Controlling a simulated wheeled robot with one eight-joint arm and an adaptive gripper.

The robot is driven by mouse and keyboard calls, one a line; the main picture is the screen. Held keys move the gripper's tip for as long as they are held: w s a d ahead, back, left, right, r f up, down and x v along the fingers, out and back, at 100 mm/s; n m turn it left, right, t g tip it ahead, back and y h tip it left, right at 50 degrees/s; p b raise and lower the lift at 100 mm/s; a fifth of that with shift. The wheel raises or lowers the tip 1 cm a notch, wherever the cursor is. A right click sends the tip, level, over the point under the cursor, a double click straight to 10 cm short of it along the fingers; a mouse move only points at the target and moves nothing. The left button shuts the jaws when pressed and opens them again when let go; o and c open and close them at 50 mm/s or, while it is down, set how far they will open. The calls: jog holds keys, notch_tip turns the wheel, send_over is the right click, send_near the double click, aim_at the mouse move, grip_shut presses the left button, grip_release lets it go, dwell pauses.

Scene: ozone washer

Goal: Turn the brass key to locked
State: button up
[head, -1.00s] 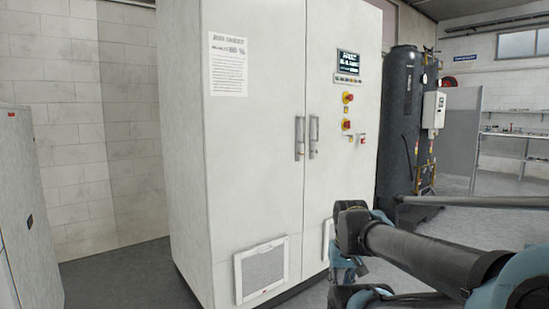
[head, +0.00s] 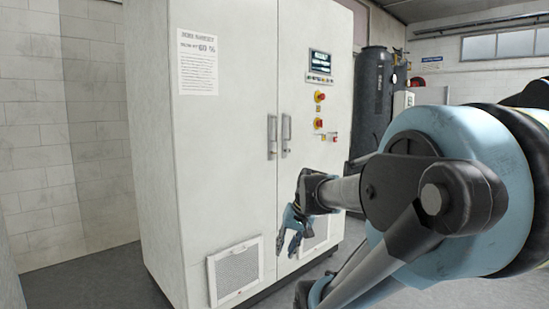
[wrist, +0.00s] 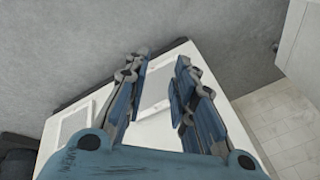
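The white cabinet (head: 225,150) carries a control panel on its right door, with a small dark display (head: 320,64) and two red-and-yellow knobs, an upper one (head: 319,97) and a lower one (head: 318,123).
Two vertical door handles (head: 279,136) stick out in the middle of the cabinet. Vent grilles, one at the lower left (head: 236,272), sit near the floor. A dark tank (head: 371,95) stands right of the cabinet. Grey floor (head: 95,275) is free at the left.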

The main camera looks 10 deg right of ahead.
jog(key=w+r+m+t+y, duration=0.1)
jog(key=w+r+t+y, duration=0.1)
jog(key=w+r, duration=0.5)
jog(key=w+r+m+t+y, duration=0.1)
jog(key=w+r+m+y, duration=0.1)
jog(key=w, duration=1)
jog(key=w+r+m+t+y, duration=0.1)
jog(key=w+r+t+y, duration=0.1)
jog(key=w+r, duration=0.5)
jog(key=w+d+r+m+t+y, duration=0.1)
jog(key=w+d+m+t, duration=0.1)
jog(key=w+d, duration=0.45)
jog(key=w+d+r+m+t, duration=0.1)
jog(key=w+d+m+t, duration=0.15)
jog(key=w, duration=0.75)
jog(key=w+d+r+m+t+y, duration=0.1)
jog(key=w+d+t, duration=0.1)
jog(key=w+d, duration=0.5)
jog(key=x, duration=1.9)
jog(key=shift+s+a+f, duration=0.1)
jog(key=shift+s+f, duration=0.05)
jog(key=shift+f, duration=0.05)
grip_shut()
